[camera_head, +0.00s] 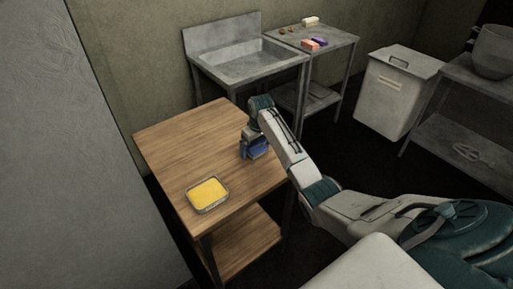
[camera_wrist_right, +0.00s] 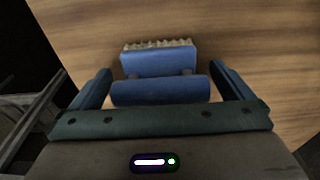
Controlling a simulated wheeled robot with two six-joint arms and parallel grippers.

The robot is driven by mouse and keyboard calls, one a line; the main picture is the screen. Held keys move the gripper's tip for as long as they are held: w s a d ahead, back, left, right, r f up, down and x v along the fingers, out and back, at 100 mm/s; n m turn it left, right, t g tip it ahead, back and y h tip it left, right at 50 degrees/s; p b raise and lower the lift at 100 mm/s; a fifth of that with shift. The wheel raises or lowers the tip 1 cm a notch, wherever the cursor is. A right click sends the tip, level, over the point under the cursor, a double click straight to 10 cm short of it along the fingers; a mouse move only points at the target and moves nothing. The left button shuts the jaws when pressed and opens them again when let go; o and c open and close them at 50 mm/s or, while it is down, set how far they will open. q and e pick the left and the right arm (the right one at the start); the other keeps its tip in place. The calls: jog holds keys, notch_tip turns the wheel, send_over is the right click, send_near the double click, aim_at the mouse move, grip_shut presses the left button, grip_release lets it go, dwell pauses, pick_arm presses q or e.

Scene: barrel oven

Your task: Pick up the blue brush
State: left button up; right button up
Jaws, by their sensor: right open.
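The blue brush (camera_wrist_right: 160,90) lies on the wooden table, with its pale bristles along the far side in the right wrist view. My right gripper (camera_wrist_right: 158,82) is open, with one finger at each side of the brush and visible gaps between. In the head view the right gripper (camera_head: 248,150) is over the table's right part, and the brush (camera_head: 258,150) shows partly beneath it. I cannot tell whether the fingers touch the table. My left gripper is not in view.
The wooden table (camera_head: 175,140) also holds a shallow tray with yellow contents (camera_head: 208,193) near its front edge. Its left and back surface is clear. A metal sink (camera_head: 240,62), a side table (camera_head: 335,38) with small items and a white bin (camera_head: 393,90) stand behind.

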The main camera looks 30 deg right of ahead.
jog(key=c, duration=1.1)
jog(key=shift+o, duration=0.2)
jog(key=shift+r, duration=0.15)
jog(key=shift+r+b, duration=0.35)
jog(key=shift+r, duration=0.25)
jog(key=shift+s+a+r+b, duration=0.1)
jog(key=shift+a+r+b, duration=0.1)
jog(key=shift+r, duration=0.3)
jog(key=shift+s+a+r+b, duration=0.1)
jog(key=shift+a+r+b, duration=0.1)
jog(key=shift+r, duration=0.25)
jog(key=s+a, duration=0.2)
jog(key=a, duration=0.1)
jog(key=s+a+b, duration=0.1)
jog(key=s+a, duration=0.1)
jog(key=a, duration=0.1)
jog(key=s+a+r, duration=0.1)
jog(key=s+a, duration=0.2)
jog(key=a, duration=0.1)
jog(key=shift+r+b, duration=0.1)
jog(key=shift+b, duration=0.2)
jog(key=shift+s+a+r+p, duration=0.3)
jog(key=shift+s+a+p, duration=0.35)
jog(key=shift+a, duration=0.25)
jog(key=shift+s+a, duration=0.2)
jog(key=shift+a, duration=0.1)
